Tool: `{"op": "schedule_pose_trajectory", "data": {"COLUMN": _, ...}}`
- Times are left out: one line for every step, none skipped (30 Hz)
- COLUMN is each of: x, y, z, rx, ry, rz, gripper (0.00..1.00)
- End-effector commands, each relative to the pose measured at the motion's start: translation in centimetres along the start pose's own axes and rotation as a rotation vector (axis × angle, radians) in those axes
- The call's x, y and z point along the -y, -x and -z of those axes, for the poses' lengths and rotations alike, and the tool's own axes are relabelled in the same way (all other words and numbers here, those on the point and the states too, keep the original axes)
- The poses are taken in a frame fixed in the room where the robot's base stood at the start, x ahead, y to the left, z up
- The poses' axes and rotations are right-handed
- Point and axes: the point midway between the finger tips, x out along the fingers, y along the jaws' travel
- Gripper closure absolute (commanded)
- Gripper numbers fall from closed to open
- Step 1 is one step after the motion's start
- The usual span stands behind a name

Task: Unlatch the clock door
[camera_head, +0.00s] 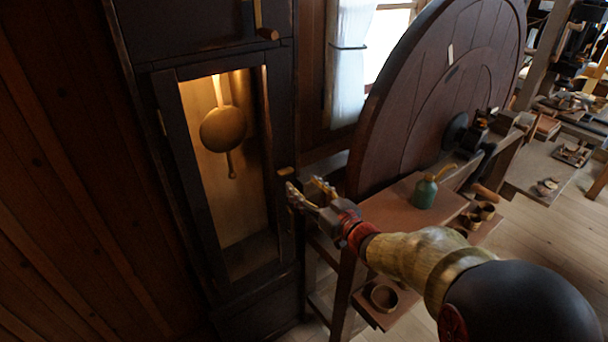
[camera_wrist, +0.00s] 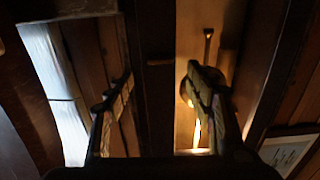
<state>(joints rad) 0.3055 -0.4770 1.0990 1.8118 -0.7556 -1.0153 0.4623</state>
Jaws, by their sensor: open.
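The tall dark clock case has a narrow clock door (camera_head: 165,112) with a glazed opening. A brass pendulum (camera_head: 222,128) hangs behind it, lit warm, and part of it shows in the wrist view (camera_wrist: 186,92). A small wooden latch piece (camera_head: 285,171) sits on the case at the door's right edge. In the wrist view a small brownish piece (camera_wrist: 159,62) lies between the fingertips, probably this latch. My gripper (camera_head: 307,187) is open and empty, just right of and slightly below the latch. Its two fingers also frame the wrist view (camera_wrist: 160,80). Contact with the latch cannot be told.
A large wooden wheel (camera_head: 425,95) stands right of the clock. Below it a bench shelf (camera_head: 400,205) holds a green oil can (camera_head: 425,192) and small wooden cups (camera_head: 478,215), close to my arm. Another wooden piece (camera_head: 268,34) sticks out above the door. A curtained window is behind.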

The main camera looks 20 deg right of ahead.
Motion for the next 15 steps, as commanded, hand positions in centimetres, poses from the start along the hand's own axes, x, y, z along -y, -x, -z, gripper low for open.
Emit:
{"op": "schedule_pose_trajectory", "data": {"x": 0.1, "y": -0.6, "z": -0.1, "rx": -0.001, "ry": 0.0, "rz": 0.002, "gripper": 0.45}}
{"op": "schedule_pose_trajectory", "data": {"x": 0.1, "y": -1.0, "z": -0.1, "rx": -0.001, "ry": 0.001, "rz": 0.002, "gripper": 0.45}}
{"op": "schedule_pose_trajectory", "data": {"x": 0.1, "y": -1.6, "z": -0.1, "rx": 0.0, "ry": 0.0, "rz": 0.001, "gripper": 0.45}}
{"op": "schedule_pose_trajectory", "data": {"x": 0.1, "y": -2.1, "z": -0.1, "rx": -0.001, "ry": 0.0, "rz": 0.001, "gripper": 0.45}}
{"op": "schedule_pose_trajectory", "data": {"x": 0.1, "y": -2.6, "z": -0.1, "rx": -0.001, "ry": 0.001, "rz": 0.002, "gripper": 0.45}}
{"op": "schedule_pose_trajectory", "data": {"x": 0.1, "y": -3.2, "z": -0.2, "rx": 0.001, "ry": 0.001, "rz": 0.001, "gripper": 0.45}}
{"op": "schedule_pose_trajectory", "data": {"x": 0.1, "y": -3.7, "z": -0.2, "rx": 0.001, "ry": 0.001, "rz": 0.0, "gripper": 0.45}}
{"op": "schedule_pose_trajectory", "data": {"x": 0.1, "y": -4.1, "z": -0.2, "rx": 0.0, "ry": 0.0, "rz": 0.0, "gripper": 0.45}}
{"op": "schedule_pose_trajectory", "data": {"x": 0.1, "y": -4.7, "z": -0.1, "rx": 0.0, "ry": 0.0, "rz": 0.0, "gripper": 0.45}}
{"op": "schedule_pose_trajectory", "data": {"x": 0.1, "y": -5.1, "z": -0.2, "rx": 0.001, "ry": 0.0, "rz": -0.001, "gripper": 0.45}}
{"op": "schedule_pose_trajectory", "data": {"x": 0.0, "y": -5.5, "z": -0.2, "rx": 0.001, "ry": 0.0, "rz": -0.001, "gripper": 0.45}}
{"op": "schedule_pose_trajectory", "data": {"x": 0.0, "y": -5.9, "z": -0.1, "rx": 0.0, "ry": 0.0, "rz": -0.001, "gripper": 0.45}}
{"op": "schedule_pose_trajectory", "data": {"x": 0.0, "y": -6.2, "z": -0.1, "rx": 0.0, "ry": 0.0, "rz": -0.001, "gripper": 0.45}}
{"op": "schedule_pose_trajectory", "data": {"x": 0.0, "y": -6.4, "z": -0.1, "rx": 0.0, "ry": 0.001, "rz": -0.001, "gripper": 0.45}}
{"op": "schedule_pose_trajectory", "data": {"x": 0.0, "y": -6.7, "z": -0.1, "rx": 0.001, "ry": 0.001, "rz": -0.001, "gripper": 0.45}}
